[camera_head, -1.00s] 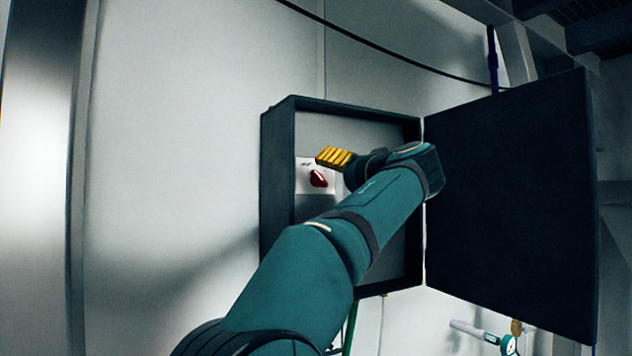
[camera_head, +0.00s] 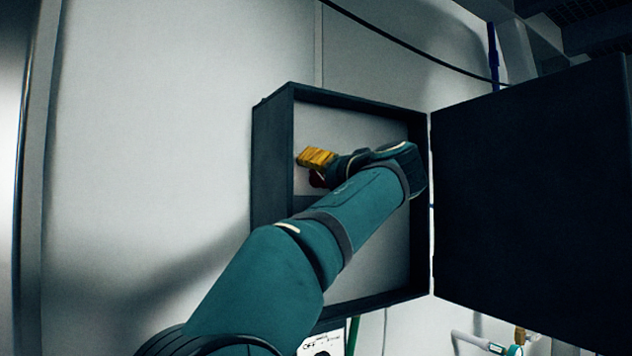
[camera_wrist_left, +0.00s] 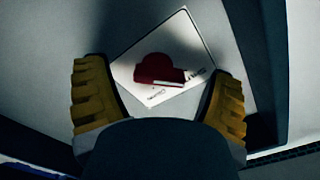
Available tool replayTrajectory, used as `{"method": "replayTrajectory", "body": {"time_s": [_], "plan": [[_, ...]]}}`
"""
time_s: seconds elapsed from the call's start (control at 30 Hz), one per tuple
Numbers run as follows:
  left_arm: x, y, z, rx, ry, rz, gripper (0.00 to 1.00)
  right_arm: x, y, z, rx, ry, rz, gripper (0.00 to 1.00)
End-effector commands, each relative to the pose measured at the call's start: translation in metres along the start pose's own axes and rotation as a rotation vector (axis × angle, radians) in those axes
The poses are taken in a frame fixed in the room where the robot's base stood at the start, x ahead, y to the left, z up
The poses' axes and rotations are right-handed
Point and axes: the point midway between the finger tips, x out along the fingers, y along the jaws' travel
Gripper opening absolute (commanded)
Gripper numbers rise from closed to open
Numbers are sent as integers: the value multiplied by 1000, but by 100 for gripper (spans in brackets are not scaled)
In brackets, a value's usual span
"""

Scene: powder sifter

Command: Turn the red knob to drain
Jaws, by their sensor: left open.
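The red knob (camera_wrist_left: 155,71) sits on a white label plate (camera_wrist_left: 187,32) inside the open wall box. In the left wrist view it lies ahead of and between the two yellow fingers of my left gripper (camera_wrist_left: 158,98), with no contact visible. In the head view my left gripper (camera_head: 316,158) is inside the box, in front of and slightly above the knob (camera_head: 317,179), and hides most of it. The gripper is open and empty. My right gripper is in neither view.
The dark box (camera_head: 272,165) is fixed to a pale wall. Its door (camera_head: 535,200) stands open on the right. A second white label (camera_head: 322,343) marked OFF shows below the box. Hoses and a small gauge (camera_head: 514,350) are at lower right.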

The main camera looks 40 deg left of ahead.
Motion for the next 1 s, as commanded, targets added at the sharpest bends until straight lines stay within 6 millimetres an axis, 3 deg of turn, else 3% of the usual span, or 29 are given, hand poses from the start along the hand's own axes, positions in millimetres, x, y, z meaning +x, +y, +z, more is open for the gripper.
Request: {"method": "replayTrajectory", "body": {"time_s": [0.47, 0.67, 1.0], "plan": [[-1, -1, 2, 0, -1, 0, 83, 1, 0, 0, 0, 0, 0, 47], [-1, -2, 2, 0, -1, 0, 16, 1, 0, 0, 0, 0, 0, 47], [0, -2, 2, 29, -1, -1, 15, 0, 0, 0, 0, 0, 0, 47]]}}
